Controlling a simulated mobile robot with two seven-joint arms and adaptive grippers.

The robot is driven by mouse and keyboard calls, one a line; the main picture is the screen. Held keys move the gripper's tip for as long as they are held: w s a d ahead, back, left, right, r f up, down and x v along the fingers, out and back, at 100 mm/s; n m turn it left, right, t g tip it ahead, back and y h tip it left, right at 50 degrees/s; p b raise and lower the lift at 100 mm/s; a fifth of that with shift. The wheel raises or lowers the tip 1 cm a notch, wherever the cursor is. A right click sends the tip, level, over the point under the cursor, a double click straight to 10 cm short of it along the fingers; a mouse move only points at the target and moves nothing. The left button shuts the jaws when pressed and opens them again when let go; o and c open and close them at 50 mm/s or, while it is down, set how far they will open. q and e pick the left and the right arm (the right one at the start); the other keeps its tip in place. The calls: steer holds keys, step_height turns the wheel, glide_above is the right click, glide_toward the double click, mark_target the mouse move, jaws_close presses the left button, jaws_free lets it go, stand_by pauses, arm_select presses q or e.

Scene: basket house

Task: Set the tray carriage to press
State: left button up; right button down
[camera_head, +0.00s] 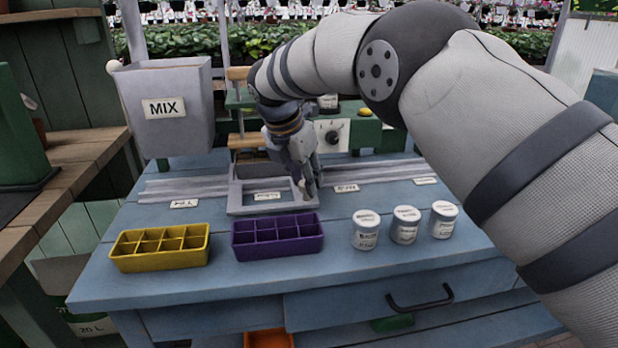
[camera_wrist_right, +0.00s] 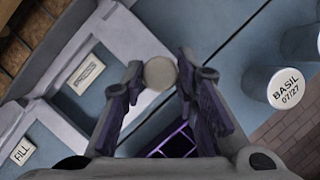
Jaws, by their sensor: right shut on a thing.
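The tray carriage (camera_head: 240,209) is a grey open frame lying across the rail (camera_head: 375,171) on the blue bench. A small label (camera_head: 267,196) shows through its opening, too small to read here. My right gripper (camera_head: 306,185) is at the carriage's right side, pointing down. In the right wrist view its fingers (camera_wrist_right: 160,82) are closed on a round pale knob (camera_wrist_right: 160,72) beside the carriage frame (camera_wrist_right: 65,122). A FILL label (camera_wrist_right: 22,151) shows at lower left there. My left gripper is not in view.
A yellow divided tray (camera_head: 160,262) and a purple one (camera_head: 277,252) stand in front of the carriage. Several white jars (camera_head: 365,240) stand to the right. A grey MIX hopper (camera_head: 168,125) is at back left. A dial panel (camera_head: 333,135) is behind.

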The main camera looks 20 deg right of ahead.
steer(key=shift+a+f, duration=0.15)
steer(key=shift+a, duration=0.4)
steer(key=c, duration=1.3)
jaws_free()
steer(key=shift+w, duration=0.1)
steer(key=v, duration=1.2)
steer(key=shift+d, duration=0.15)
